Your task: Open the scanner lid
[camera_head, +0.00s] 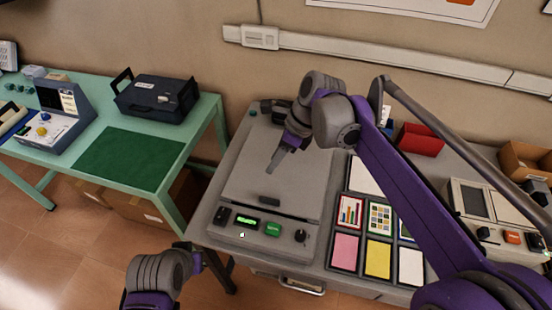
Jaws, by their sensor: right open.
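The scanner is a grey flatbed unit on the grey bench, with a control strip (262,228) along its front holding a green display, a green button and a black knob. Its large grey lid (252,165) lies flat and closed, with a small dark handle (269,199) at the middle of its front edge. My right gripper (275,162) is open and empty above the upper part of the lid, behind the handle. I cannot tell whether it touches the lid. My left gripper (196,258) is low at the bench's front left corner, away from the lid; its fingers are unclear.
A tray of coloured cards (378,258) lies right of the scanner, partly behind my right arm. A red bin (420,139), a cardboard box (526,160) and another device (490,211) stand farther right. A green table (205,107) with a black case (157,97) is at left.

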